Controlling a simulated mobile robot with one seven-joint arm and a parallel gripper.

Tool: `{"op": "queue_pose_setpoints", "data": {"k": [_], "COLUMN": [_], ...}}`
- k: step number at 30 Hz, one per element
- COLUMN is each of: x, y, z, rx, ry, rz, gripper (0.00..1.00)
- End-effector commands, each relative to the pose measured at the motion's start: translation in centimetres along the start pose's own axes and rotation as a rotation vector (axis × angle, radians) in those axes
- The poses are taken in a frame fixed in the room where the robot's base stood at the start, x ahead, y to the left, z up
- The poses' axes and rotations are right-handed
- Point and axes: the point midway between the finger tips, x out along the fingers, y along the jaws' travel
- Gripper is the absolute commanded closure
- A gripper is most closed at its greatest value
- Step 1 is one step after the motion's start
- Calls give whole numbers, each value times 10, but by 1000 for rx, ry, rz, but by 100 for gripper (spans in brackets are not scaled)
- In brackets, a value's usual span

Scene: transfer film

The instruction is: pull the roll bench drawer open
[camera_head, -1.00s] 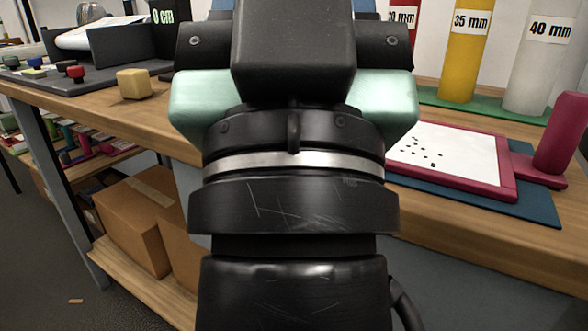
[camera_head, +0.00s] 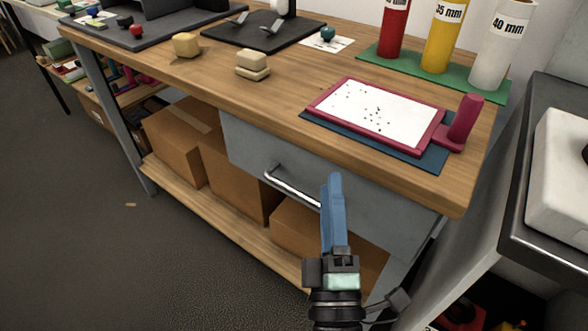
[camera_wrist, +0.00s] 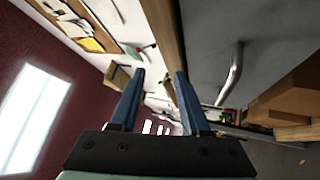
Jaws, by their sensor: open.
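The grey drawer (camera_head: 385,205) sits under the right part of the wooden bench (camera_head: 225,75), its front close beneath the top, and looks shut. Its silver bar handle (camera_head: 292,188) runs along the front; my gripper hides its right end. The handle also shows in the wrist view (camera_wrist: 231,72), right of the fingers and outside the gap between them. My gripper (camera_head: 334,180) has blue fingers pointing up in the head view, in front of the drawer. In the wrist view my gripper (camera_wrist: 160,76) is open, with nothing between its fingers.
Cardboard boxes (camera_head: 180,138) stand on the lower shelf. A pink-framed board (camera_head: 375,112) lies on the bench above the drawer. A dark-edged counter (camera_head: 548,190) stands close on the right. The floor (camera_head: 130,250) at the left front is mostly clear.

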Motion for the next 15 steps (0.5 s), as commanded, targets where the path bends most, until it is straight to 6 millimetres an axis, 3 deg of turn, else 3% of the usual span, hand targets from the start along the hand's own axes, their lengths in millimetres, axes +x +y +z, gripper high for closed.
{"op": "queue_pose_setpoints", "data": {"k": [3, 8, 11, 15], "x": [-38, -70, -72, -56], "y": [-42, -74, -80, -83], "z": [-8, -18, -20, -22], "rx": [-141, -229, -244, -243], "ry": [71, 142, 155, 157], "rz": [-136, -225, -239, -235], "gripper": [54, 54, 54, 54]}}
